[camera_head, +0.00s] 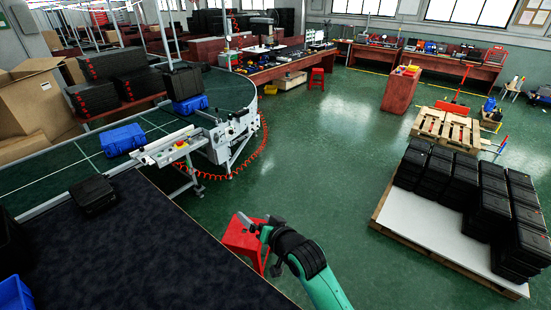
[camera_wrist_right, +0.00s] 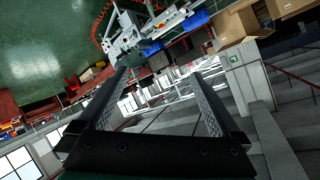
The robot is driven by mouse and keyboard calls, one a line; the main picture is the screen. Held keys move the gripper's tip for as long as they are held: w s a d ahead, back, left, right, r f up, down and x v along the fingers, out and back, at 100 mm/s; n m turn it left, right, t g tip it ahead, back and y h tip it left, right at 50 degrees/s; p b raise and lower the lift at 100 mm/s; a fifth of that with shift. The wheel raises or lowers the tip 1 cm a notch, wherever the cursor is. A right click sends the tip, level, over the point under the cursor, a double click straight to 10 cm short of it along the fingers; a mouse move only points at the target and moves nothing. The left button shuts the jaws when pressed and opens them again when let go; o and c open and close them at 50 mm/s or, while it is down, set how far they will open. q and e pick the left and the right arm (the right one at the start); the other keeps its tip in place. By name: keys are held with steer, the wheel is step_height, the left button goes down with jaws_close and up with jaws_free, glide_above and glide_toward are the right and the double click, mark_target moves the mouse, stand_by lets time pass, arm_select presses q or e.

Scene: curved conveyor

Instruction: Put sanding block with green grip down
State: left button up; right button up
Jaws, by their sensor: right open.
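I cannot make out a sanding block with a green grip in either view. My right gripper (camera_head: 252,221), on a green arm, reaches in from the bottom of the head view, above the floor and near a red stool (camera_head: 241,243). In the right wrist view the right gripper (camera_wrist_right: 160,90) has its two fingers spread wide, with nothing between them. My left gripper is in neither view.
A dark table (camera_head: 130,240) fills the lower left, with a black case (camera_head: 92,194) on it. A curved green conveyor (camera_head: 60,170) carries a blue case (camera_head: 123,140). A pallet (camera_head: 425,240) with stacked black cases stands right. Green floor between is open.

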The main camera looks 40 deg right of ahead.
steer(key=s+a+r+n+t, duration=0.1)
steer(key=a+r+n+t, duration=0.15)
steer(key=r, duration=0.75)
steer(key=s+a+r+n+t+y, duration=0.1)
steer(key=s+a+r+t, duration=0.15)
steer(key=r, duration=0.85)
steer(key=a+r+n+t, duration=0.1)
steer(key=a+r+t, duration=0.15)
steer(key=r, duration=0.75)
arm_select(q)
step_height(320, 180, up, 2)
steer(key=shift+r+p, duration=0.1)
steer(key=shift+p, duration=1)
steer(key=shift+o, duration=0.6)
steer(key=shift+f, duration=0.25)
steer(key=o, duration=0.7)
steer(key=shift+b, duration=0.3)
arm_select(e)
steer(key=s+a+r+n+t+y, duration=0.1)
steer(key=s+r+n+t, duration=0.1)
steer(key=s+r, duration=0.6)
steer(key=s+a+r+n+t+y, duration=0.1)
steer(key=s+a+r+n+t, duration=0.1)
steer(key=s+r+t, duration=0.3)
step_height(320, 180, up, 6)
steer(key=s, duration=0.3)
steer(key=shift+y, duration=0.4)
